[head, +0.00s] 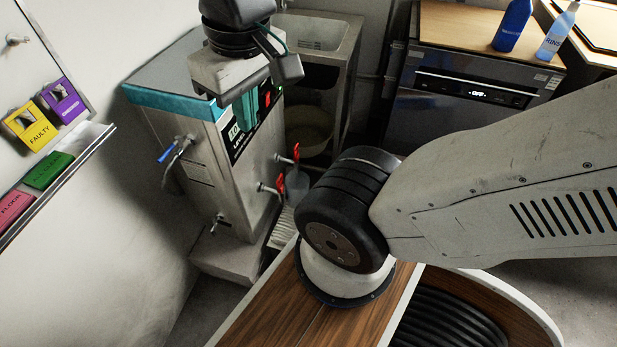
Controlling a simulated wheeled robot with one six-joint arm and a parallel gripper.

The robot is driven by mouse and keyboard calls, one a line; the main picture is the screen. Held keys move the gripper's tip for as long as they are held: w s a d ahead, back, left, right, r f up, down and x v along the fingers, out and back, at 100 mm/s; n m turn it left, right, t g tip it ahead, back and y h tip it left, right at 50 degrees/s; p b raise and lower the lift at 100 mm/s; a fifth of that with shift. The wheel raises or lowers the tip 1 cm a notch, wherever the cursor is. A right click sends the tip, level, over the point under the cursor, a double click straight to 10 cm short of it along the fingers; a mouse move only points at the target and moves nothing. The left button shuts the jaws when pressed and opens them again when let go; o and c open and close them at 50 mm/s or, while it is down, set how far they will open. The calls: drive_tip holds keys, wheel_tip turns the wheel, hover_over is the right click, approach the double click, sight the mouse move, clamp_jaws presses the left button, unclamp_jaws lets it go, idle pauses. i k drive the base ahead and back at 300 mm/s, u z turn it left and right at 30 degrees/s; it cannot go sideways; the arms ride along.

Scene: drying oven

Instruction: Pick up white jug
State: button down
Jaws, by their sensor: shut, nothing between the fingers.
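No plainly white jug shows. A small greyish, translucent vessel (297,187) stands below a red-handled tap, partly hidden behind the tap and my arm; I cannot tell whether it is the jug. My gripper (244,107) hangs at the top, in front of the steel unit's upper panel. It is shut and empty, apart from the vessel, above and to its left.
The steel unit (200,190) has a blue-handled tap and red-handled taps sticking out. A sink stand (325,35) with a pale basin (306,128) below is behind. A wall rack (60,180) is left.

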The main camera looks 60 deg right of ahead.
sight(297, 186)
drive_tip(key=z, duration=1.1)
drive_tip(key=k, duration=0.9)
drive_tip(key=u, duration=0.1)
drive_tip(key=i, duration=1)
drive_tip(key=z, duration=0.7)
